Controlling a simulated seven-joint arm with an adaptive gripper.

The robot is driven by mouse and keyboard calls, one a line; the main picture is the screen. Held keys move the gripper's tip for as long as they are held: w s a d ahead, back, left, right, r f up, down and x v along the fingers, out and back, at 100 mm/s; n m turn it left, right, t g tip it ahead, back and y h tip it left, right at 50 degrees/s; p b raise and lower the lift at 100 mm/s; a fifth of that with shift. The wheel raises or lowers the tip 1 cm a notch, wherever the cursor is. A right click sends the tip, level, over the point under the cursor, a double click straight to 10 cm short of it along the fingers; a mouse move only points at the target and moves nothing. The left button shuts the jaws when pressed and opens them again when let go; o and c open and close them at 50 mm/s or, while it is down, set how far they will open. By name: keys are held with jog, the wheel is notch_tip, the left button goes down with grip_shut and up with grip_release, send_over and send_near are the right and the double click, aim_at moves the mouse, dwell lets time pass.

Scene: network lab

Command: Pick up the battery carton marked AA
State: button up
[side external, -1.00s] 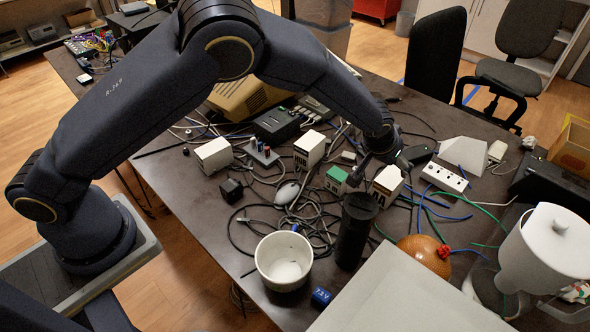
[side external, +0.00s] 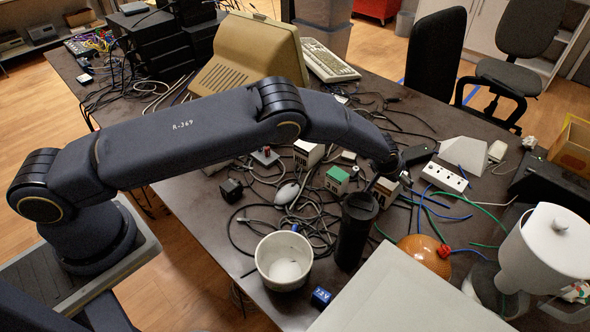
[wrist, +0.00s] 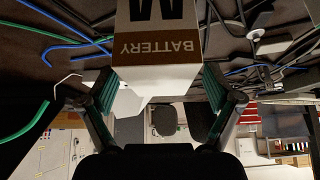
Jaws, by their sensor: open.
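The white battery carton (side external: 384,192) stands on the dark table, behind the black cylinder and partly hidden by my gripper (side external: 374,183). In the wrist view the carton (wrist: 160,76) shows upside down with a brown band reading BATTERY. Large letters above the band are cut off by the frame edge, so I cannot read them fully there. My gripper (wrist: 160,92) is open, with one finger on each side of the carton. I cannot tell whether either finger touches it.
A black cylinder (side external: 355,232) stands close in front. A green-topped carton (side external: 337,180) and a white carton (side external: 308,153) stand to the left. Cables clutter the middle.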

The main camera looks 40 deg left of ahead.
jog(key=shift+c, duration=0.2)
jog(key=c, duration=1.4)
jog(key=shift+r, duration=0.1)
